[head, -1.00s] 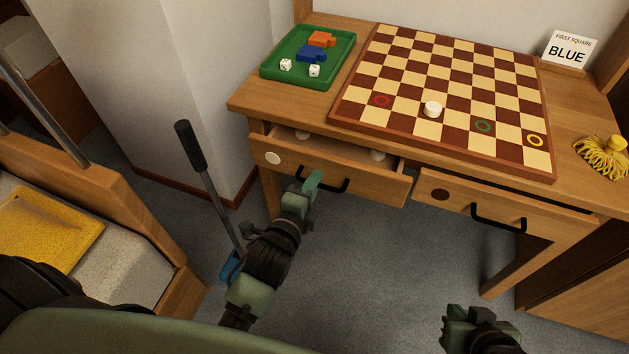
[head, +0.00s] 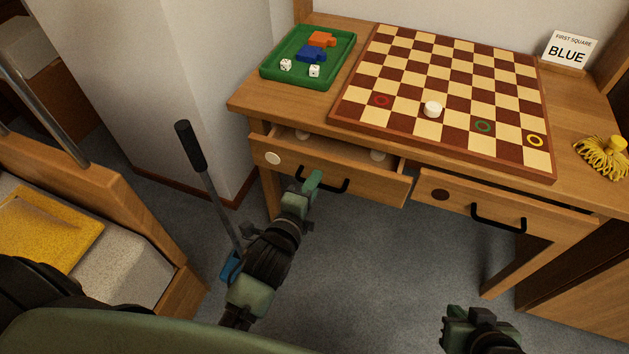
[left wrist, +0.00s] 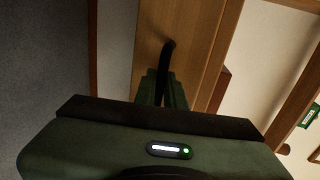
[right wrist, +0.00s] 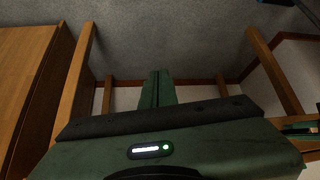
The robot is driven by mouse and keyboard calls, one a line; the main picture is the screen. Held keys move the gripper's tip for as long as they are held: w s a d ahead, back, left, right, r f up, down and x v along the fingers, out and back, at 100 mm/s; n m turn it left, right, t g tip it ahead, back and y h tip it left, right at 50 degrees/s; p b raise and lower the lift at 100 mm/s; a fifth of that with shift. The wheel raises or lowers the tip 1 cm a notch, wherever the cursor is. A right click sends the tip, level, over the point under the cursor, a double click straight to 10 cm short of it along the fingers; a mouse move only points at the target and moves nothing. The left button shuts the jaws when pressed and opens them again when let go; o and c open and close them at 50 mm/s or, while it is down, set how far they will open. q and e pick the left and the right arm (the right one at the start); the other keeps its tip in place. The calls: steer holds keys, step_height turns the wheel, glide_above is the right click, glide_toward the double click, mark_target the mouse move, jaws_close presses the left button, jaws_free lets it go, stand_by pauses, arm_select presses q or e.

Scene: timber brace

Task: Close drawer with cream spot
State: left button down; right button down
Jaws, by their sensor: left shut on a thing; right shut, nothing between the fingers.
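The drawer with the cream spot (head: 340,180) is the left drawer of the wooden desk and stands partly open. Its cream spot (head: 273,158) is at the left of its front. My left gripper (head: 312,182) is shut on this drawer's black handle (head: 338,187); the handle also shows between the fingers in the left wrist view (left wrist: 165,58). My right gripper (head: 462,318) is low at the front, away from the desk. In the right wrist view its fingers (right wrist: 157,80) are shut and empty.
The right drawer (head: 500,205), with a dark brown spot, is slightly open. A checkerboard (head: 450,90) with a white piece and a green tray (head: 340,75) lie on the desktop. A long-handled tool (head: 212,190) stands left of my left arm.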

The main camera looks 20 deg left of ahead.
arm_select(q)
steer(key=shift+r, duration=0.1)
stand_by(0.3)
